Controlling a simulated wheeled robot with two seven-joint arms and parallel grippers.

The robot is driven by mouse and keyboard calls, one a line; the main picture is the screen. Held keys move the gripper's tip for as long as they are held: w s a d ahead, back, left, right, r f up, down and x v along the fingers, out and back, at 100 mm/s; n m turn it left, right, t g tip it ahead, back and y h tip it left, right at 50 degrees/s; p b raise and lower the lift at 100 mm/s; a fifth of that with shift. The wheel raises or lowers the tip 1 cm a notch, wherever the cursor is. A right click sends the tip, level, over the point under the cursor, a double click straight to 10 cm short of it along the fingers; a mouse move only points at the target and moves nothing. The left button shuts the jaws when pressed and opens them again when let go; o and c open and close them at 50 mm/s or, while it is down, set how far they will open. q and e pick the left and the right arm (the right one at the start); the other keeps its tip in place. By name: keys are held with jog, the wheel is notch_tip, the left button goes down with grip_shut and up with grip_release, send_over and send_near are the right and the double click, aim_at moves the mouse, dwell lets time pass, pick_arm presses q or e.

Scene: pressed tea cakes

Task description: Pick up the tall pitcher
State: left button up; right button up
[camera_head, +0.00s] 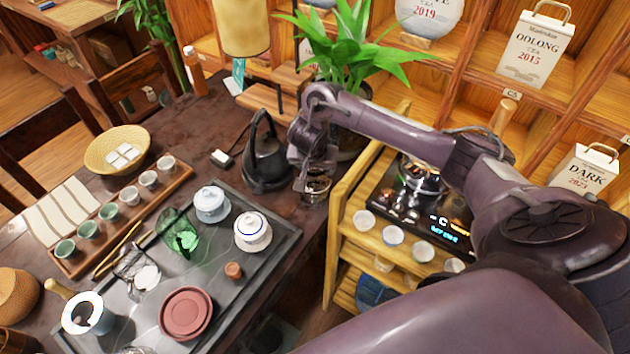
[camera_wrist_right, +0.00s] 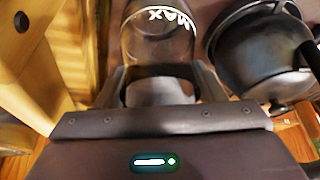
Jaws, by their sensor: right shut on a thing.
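A clear glass pitcher (camera_head: 317,189) with a dark lower part stands at the right edge of the dark table, beside the black kettle. In the right wrist view the glass pitcher (camera_wrist_right: 158,40) carries a white MAX mark and sits between the two fingers. My right gripper (camera_head: 303,183) reaches down from above and is shut on this pitcher. It also shows in the right wrist view (camera_wrist_right: 162,85), with a finger on each side of the glass. I cannot tell whether the pitcher's base touches the table. My left gripper is not in view.
A black kettle (camera_head: 267,160) stands just left of the pitcher. A wooden shelf cart (camera_head: 335,240) with small cups is close on the right. The slate tea tray (camera_head: 262,268) holds lidded bowls, a green glass vessel (camera_head: 180,238) and a red dish. A plant is behind.

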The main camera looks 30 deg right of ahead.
jog(key=c, duration=0.4)
jog(key=shift+r, duration=0.2)
